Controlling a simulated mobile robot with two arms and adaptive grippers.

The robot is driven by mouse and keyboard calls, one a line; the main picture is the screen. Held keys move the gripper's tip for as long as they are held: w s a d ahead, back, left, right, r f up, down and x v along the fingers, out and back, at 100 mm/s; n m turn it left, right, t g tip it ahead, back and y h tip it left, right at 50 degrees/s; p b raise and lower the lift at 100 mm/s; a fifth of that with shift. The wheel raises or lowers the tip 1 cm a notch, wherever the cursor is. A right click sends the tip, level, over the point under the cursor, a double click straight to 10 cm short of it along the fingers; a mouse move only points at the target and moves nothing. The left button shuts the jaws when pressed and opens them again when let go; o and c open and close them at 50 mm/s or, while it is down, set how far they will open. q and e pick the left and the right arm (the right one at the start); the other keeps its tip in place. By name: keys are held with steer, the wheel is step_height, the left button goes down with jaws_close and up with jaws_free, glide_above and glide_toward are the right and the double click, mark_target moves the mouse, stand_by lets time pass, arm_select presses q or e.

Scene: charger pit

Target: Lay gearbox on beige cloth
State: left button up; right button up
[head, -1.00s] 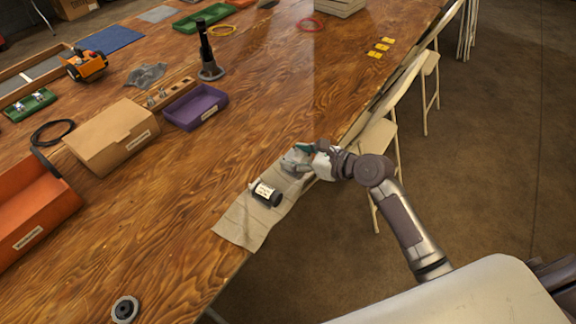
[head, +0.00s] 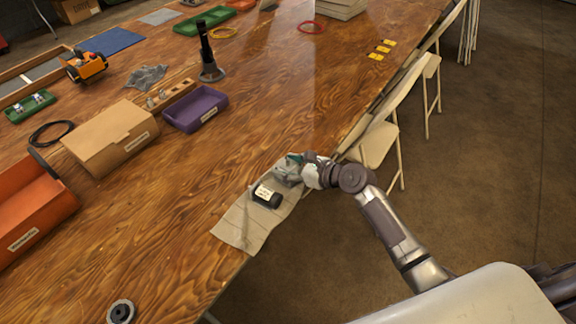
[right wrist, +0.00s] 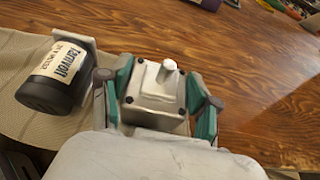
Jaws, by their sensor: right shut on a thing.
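The gearbox (right wrist: 155,95) is a pale grey block with a short shaft and dark corner screws. My right gripper (right wrist: 162,90) is shut on it, with teal fingers on both sides. In the head view the gearbox (head: 286,175) is over the far end of the beige cloth (head: 241,226), held by my right gripper (head: 292,168). I cannot tell whether it touches the cloth. A black motor with a white label (head: 266,195) lies on the cloth close beside it; the motor (right wrist: 58,75) also shows left of the gripper in the right wrist view. My left gripper is not in view.
A tan box (head: 110,136), a purple tray (head: 196,108) and an orange bin (head: 30,212) stand on the wooden table to the left. A black ring part (head: 121,311) lies near the front. Folding chairs (head: 378,143) line the right edge. Table left of the cloth is clear.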

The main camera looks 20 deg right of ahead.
steer(key=shift+s+f, duration=0.1)
steer(key=shift+f, duration=0.4)
steer(key=o, duration=1.3)
steer(key=shift+f, duration=0.2)
steer(key=o, duration=0.3)
steer(key=shift+o, duration=0.2)
steer(key=shift+r, duration=0.2)
steer(key=shift+r, duration=0.25)
steer(key=v, duration=1.2)
steer(key=shift+r+p, duration=0.45)
